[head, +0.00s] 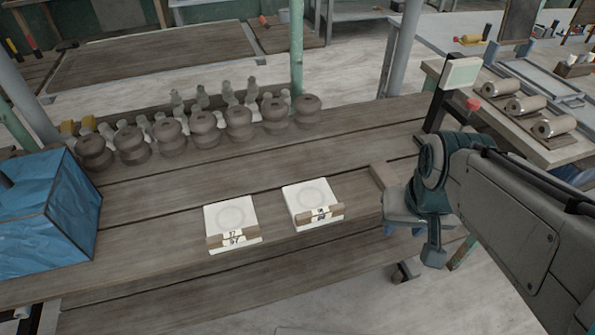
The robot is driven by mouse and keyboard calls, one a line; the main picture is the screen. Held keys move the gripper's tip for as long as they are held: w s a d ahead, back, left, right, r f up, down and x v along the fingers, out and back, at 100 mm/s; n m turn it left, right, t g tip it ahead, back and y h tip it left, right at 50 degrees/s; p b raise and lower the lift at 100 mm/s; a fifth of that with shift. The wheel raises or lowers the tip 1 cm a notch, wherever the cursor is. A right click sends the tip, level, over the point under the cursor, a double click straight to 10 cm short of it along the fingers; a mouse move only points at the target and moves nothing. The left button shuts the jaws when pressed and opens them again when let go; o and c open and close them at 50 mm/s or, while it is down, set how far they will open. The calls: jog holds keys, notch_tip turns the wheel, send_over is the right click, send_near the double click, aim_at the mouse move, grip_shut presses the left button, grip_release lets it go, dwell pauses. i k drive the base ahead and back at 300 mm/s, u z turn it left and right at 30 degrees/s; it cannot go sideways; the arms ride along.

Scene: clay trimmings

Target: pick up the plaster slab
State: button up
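Two white square plaster slabs lie flat and apart on the wooden table. The left slab (231,215) and the right slab (309,195) each have a faint round mark on top. Each has a brownish strip along its front edge with a small marked label, too small to read surely. My arm comes in from the right, bends at a teal joint and points down right of the slabs, touching neither. Its far end is small and dark teal; I cannot make out fingers there or anything held.
A row of rounded brown clay pieces (239,122) lines the table's back. A blue-covered box (48,216) stands at left, and a small brown block (383,175) right of the slabs. Bare planks surround the slabs. A side table (555,152) at right holds three rolls.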

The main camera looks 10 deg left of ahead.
aim_at(311, 203)
jog(key=u, duration=0.05)
jog(key=i, duration=0.25)
jog(key=z, duration=1.85)
jog(key=k, duration=0.9)
jog(key=u, duration=1.55)
